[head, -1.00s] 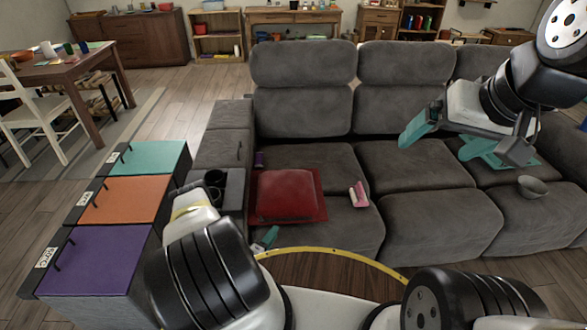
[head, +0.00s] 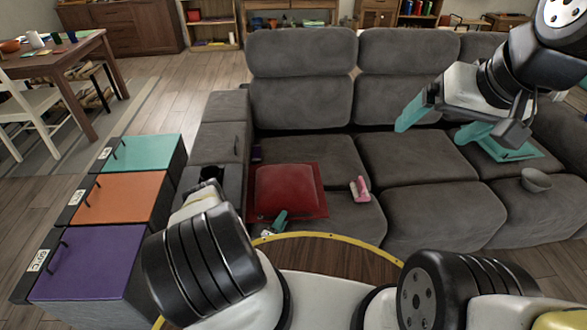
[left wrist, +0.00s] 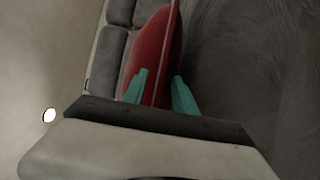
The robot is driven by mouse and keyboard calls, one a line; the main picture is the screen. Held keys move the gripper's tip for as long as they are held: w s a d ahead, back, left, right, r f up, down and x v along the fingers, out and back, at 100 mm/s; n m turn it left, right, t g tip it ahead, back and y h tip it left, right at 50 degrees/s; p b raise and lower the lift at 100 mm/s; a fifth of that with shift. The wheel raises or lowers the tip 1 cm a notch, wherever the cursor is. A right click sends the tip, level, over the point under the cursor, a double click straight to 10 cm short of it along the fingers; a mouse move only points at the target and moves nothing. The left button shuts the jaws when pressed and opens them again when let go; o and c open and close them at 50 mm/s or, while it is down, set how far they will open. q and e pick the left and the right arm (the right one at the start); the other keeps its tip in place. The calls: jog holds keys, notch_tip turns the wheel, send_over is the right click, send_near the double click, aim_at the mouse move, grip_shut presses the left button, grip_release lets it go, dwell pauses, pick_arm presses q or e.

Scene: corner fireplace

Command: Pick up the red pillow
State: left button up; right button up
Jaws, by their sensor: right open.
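The red pillow (head: 287,186), a square cushion with a flat border, lies on the left seat of the grey sofa in the head view. My left gripper (head: 279,222) is at its near edge, partly hidden by my own arm. In the left wrist view, the pillow (left wrist: 150,55) stands out between the two teal fingers of the left gripper (left wrist: 160,92). Those fingers are apart, one on each side of the pillow's thin border, with gaps visible. My right gripper (head: 452,128) is open and empty above the right part of the sofa, far from the pillow.
A pink and white item (head: 360,189) lies right of the pillow. A dark cup (head: 211,174) stands on the armrest at left. A grey bowl (head: 536,180) sits on the right seat. Teal, orange and purple-topped bins (head: 88,262) stand at left. The middle seat (head: 415,165) is clear.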

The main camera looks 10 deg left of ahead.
pick_arm(q)
jog(key=shift+w, duration=0.35)
jog(key=shift+d, duration=0.1)
grip_shut()
dwell(1.1)
